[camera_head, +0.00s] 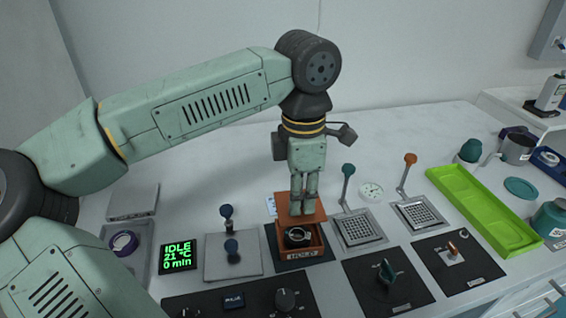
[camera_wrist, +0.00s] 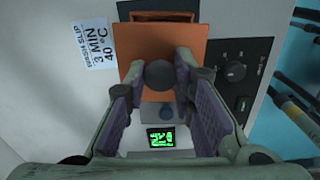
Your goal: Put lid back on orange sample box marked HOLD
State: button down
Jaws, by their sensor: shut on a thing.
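The orange sample box (camera_head: 318,243) stands on a dark mat at the middle of the table. Its front part is open from above and a dark round piece with a pale rim (camera_head: 298,236) shows inside. My gripper (camera_head: 304,192) is above the back of the box, pointing down. It is shut on the dark knob (camera_wrist: 160,74) of the flat orange lid (camera_wrist: 135,45), which also shows below the fingers in the head view (camera_head: 287,213). I cannot tell whether lid and box touch.
A plate with blue knobs (camera_head: 247,268) and a green-lit display (camera_head: 178,256) are left of the box. Metal grid plates with upright levers (camera_head: 358,229) stand close on the right. A black control panel (camera_head: 255,303) lies in front. A green tray (camera_head: 480,208) is farther right.

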jog(key=b, duration=0.3)
send_over(299, 233)
jog(key=shift+f, duration=2.6)
jog(key=shift+f+b, duration=0.7)
jog(key=shift+b, duration=0.1)
jog(key=shift+a+f+b, duration=0.1)
jog(key=shift+f+b, duration=0.05)
jog(key=shift+b, duration=0.7)
jog(key=c, duration=1.3)
grip_release()
jog(key=shift+o, duration=0.3)
jog(key=o, duration=0.4)
